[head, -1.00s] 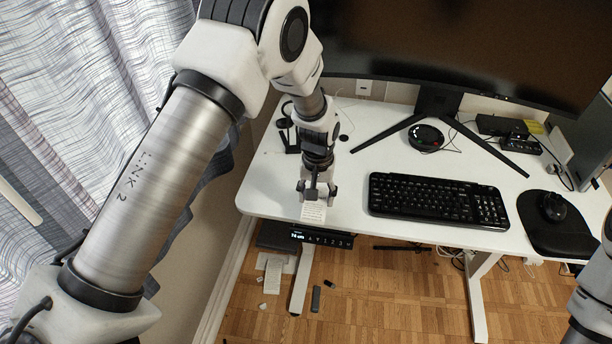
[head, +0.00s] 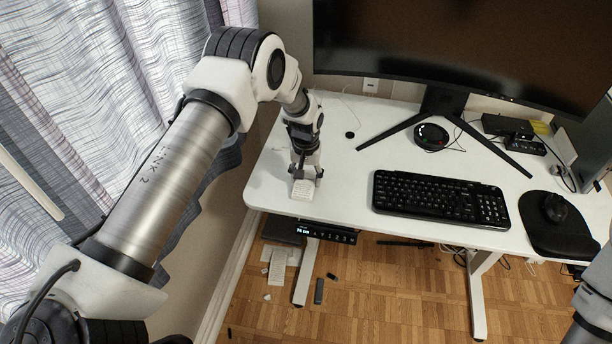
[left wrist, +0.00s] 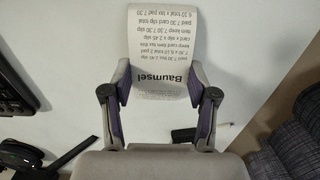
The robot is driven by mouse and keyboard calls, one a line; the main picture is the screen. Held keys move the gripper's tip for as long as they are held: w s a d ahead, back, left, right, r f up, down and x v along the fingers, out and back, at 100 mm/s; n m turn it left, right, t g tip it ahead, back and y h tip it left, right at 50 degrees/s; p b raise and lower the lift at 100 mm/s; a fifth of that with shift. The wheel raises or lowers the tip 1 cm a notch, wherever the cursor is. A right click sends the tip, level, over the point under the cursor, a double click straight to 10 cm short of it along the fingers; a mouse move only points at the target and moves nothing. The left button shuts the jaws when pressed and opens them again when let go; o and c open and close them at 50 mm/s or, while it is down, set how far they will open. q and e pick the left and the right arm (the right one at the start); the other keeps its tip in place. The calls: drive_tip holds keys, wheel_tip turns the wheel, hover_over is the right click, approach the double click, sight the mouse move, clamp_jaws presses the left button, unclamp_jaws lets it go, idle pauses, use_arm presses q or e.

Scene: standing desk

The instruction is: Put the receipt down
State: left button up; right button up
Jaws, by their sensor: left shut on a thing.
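The receipt (head: 303,190) is a small white printed slip near the left front of the white desk (head: 345,205). In the left wrist view the receipt (left wrist: 163,55) shows black print with the word "Baumsel". My left gripper (head: 305,179) is shut on the receipt, with a finger at each side of it in the wrist view (left wrist: 158,95). The slip's free end points away from the gripper. I cannot tell whether it touches the desk top. My right gripper is out of view; only part of my right arm shows at the lower right.
A black keyboard (head: 440,198) lies right of the gripper, with a monitor stand (head: 440,103) behind it. A mouse (head: 555,207) sits on a black mat at the right. Papers (head: 278,268) lie on the floor. Desk around the receipt is clear.

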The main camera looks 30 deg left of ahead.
sight(306, 180)
use_arm(q)
drive_tip(key=o, duration=0.7)
drive_tip(key=shift+f, duration=0.1)
drive_tip(key=shift+r, duration=0.55)
wheel_tip(306, 180, up, 11)
drive_tip(key=shift+r+b, duration=0.15)
drive_tip(key=shift+b, duration=0.7)
